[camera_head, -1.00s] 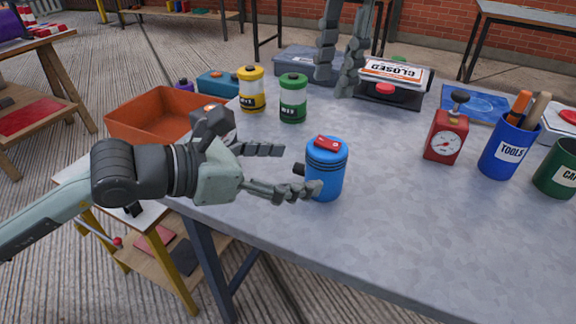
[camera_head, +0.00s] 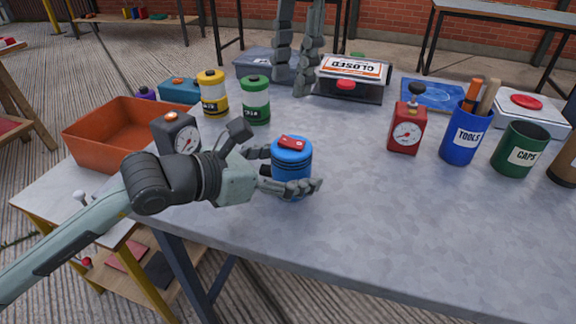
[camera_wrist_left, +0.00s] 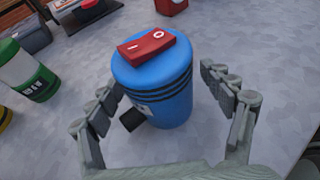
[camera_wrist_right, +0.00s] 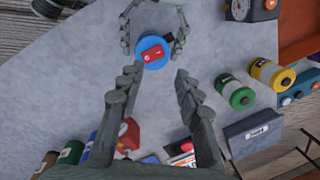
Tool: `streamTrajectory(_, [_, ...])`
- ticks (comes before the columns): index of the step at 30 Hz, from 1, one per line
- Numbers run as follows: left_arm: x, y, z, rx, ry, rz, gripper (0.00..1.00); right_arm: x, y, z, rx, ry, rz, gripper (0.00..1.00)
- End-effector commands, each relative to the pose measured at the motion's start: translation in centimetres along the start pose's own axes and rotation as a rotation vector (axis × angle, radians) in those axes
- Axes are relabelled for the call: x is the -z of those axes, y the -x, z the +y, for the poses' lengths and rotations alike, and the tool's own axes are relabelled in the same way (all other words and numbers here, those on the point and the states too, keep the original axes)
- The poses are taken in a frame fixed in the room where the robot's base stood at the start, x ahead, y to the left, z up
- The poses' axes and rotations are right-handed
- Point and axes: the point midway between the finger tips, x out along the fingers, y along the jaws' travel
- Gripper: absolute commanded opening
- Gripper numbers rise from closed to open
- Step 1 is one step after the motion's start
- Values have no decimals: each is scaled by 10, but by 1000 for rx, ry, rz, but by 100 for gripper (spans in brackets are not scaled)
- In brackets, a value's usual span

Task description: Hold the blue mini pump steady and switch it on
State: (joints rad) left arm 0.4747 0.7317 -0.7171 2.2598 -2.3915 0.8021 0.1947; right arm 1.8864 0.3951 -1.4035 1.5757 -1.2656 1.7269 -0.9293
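The blue mini pump (camera_head: 291,165) stands upright near the table's front edge. It has dark bands, a red rocker switch (camera_wrist_left: 147,47) on top with a line and a circle mark, and a black nozzle (camera_wrist_left: 132,118) low on its side. My left gripper (camera_head: 290,172) is open around the pump, one finger on each side; the left wrist view shows a gap at the right finger, while contact at the nozzle side is unclear. My right gripper (camera_head: 294,86) is open and empty, pointing down over the back of the table. The right wrist view shows the pump (camera_wrist_right: 152,52) beyond its fingertips.
Green (camera_head: 256,103) and yellow (camera_head: 213,95) canisters stand behind the pump. A grey dial box (camera_head: 176,131) and an orange bin (camera_head: 95,143) are left. A red gauge (camera_head: 407,128), a TOOLS cup (camera_head: 466,138) and a CAPS cup (camera_head: 520,150) stand right. Table right of the pump is clear.

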Motion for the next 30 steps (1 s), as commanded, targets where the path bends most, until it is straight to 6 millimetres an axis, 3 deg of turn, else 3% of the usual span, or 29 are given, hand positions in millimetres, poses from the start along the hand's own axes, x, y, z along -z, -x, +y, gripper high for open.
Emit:
streamTrajectory(2, [0, 0, 0, 0, 0, 0, 68, 0, 0, 0, 0, 0, 0, 34])
streamTrajectory(16, [0, 0, 0, 0, 1, 0, 10, 0, 0, 0, 0, 0, 0, 34])
streamTrajectory(20, [0, 0, 0, 0, 1, 0, 10, 0, 3, 0, 1, 36, 0, 18])
streamTrajectory(24, [0, 0, 0, 0, 1, 0, 10, -1, 19, -2, 3, 219, 0, 1])
streamTrajectory(30, [0, 0, 0, 0, 1, 0, 10, -1, 43, -2, 1, 526, 0, 0])
